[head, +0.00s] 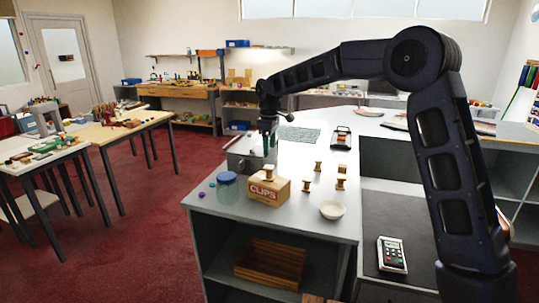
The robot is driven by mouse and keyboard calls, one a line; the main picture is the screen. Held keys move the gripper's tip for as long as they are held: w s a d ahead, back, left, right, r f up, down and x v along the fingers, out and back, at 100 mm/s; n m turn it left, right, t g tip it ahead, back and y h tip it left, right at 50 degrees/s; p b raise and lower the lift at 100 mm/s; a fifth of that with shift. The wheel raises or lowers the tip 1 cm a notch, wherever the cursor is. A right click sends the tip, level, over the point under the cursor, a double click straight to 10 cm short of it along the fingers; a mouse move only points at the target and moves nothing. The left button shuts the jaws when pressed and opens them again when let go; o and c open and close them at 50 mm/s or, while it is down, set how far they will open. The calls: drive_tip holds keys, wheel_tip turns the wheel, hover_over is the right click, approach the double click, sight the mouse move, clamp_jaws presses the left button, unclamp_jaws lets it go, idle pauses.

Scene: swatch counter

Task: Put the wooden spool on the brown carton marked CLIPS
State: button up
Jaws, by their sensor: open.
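The brown carton marked CLIPS (264,188) stands on the white counter, left of its middle. A small wooden spool (268,170) stands upright on top of the carton. Several similar wooden spools stand on the counter to the right, one of them nearest the carton (308,185). My gripper (269,150) points down behind and above the carton, apart from the spool on it. It is open with no spool seen in it; its fingertips are small and hard to make out.
A jar with a blue lid (227,188) stands just left of the carton. A grey box (240,154) is behind it, close to my gripper. A white bowl (333,210) sits at the front right. A green mat (299,134) lies farther back.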

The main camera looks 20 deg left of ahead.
drive_tip(key=shift+r, duration=0.35)
drive_tip(key=s+d+r+m+t, duration=0.1)
drive_tip(key=d+r+m, duration=0.2)
drive_tip(key=d, duration=0.8)
drive_tip(key=s+d+r+m, duration=0.2)
drive_tip(key=d+r+m, duration=0.15)
drive_tip(key=d, duration=0.85)
drive_tip(key=s+d+r+m+t, duration=0.15)
drive_tip(key=d+r, duration=0.25)
drive_tip(key=d, duration=0.7)
drive_tip(key=s+d+f+m+t, duration=0.1)
drive_tip(key=s+d+f+m, duration=0.3)
drive_tip(key=s+d, duration=0.6)
drive_tip(key=s+d+f+m+t, duration=0.1)
drive_tip(key=s+d+f+m, duration=0.2)
drive_tip(key=s+d+m, duration=0.3)
drive_tip(key=s+d, duration=0.4)
drive_tip(key=d, duration=0.3)
drive_tip(key=shift+d+f, duration=0.2)
drive_tip(key=shift+f, duration=0.15)
